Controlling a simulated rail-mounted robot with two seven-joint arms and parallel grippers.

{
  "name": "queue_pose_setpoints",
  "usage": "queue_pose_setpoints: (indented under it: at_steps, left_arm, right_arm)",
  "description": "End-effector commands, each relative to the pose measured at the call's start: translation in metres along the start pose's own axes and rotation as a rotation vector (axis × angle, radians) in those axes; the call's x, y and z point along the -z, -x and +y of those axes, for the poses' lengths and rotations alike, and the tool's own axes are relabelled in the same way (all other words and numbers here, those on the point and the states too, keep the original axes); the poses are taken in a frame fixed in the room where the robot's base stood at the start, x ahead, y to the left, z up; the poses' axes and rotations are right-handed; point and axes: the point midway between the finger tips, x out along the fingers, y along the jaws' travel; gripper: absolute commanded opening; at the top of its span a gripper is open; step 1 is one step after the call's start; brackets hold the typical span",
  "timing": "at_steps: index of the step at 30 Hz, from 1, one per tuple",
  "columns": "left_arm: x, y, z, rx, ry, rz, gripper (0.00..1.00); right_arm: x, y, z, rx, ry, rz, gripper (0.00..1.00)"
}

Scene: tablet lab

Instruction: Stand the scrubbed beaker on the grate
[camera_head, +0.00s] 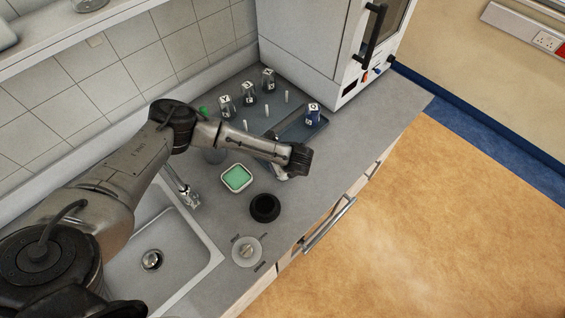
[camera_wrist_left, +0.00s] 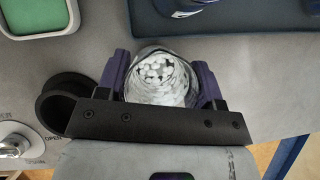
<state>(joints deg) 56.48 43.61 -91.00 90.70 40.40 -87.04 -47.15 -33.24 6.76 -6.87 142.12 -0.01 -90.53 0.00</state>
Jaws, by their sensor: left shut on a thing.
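My left gripper (camera_head: 287,172) is over the worktop, with the arm reaching in from the left. In the left wrist view its two purple fingers (camera_wrist_left: 163,72) are shut on a clear glass beaker (camera_wrist_left: 160,90), seen from above its open mouth. White speckled lumps or foam show inside the beaker; I cannot tell which. In the head view the beaker is mostly hidden by the gripper. I cannot clearly make out a grate. A blue-grey tray (camera_head: 318,128) lies just beyond the gripper, with the arm covering part of it. My right gripper is not in view.
A green pad in a white dish (camera_head: 236,178) and a black round cup (camera_head: 264,208) stand in front of the arm. A valve knob (camera_head: 247,251) is near the front edge. A sink (camera_head: 185,262) lies left. Several labelled bottles (camera_head: 248,93) stand behind; a white cabinet (camera_head: 310,45) is beyond.

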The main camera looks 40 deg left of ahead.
Motion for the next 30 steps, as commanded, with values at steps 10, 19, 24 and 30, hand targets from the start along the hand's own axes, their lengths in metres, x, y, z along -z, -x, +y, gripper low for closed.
queue_pose_setpoints:
  at_steps: [10,19,24,30]
  left_arm:
    - [0.001,-0.002,0.0,0.001,0.001,0.0,0.65]
    - [0.001,-0.002,0.0,0.0,0.001,0.0,0.86]
    - [0.001,-0.001,0.0,0.001,0.001,0.0,0.86]
    - [0.0,0.017,-0.001,0.003,0.001,0.003,0.86]
  right_arm:
    - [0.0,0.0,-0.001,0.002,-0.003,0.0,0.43]
    - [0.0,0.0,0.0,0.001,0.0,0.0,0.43]
    - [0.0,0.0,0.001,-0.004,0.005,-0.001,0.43]
    - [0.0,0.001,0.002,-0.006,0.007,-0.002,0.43]
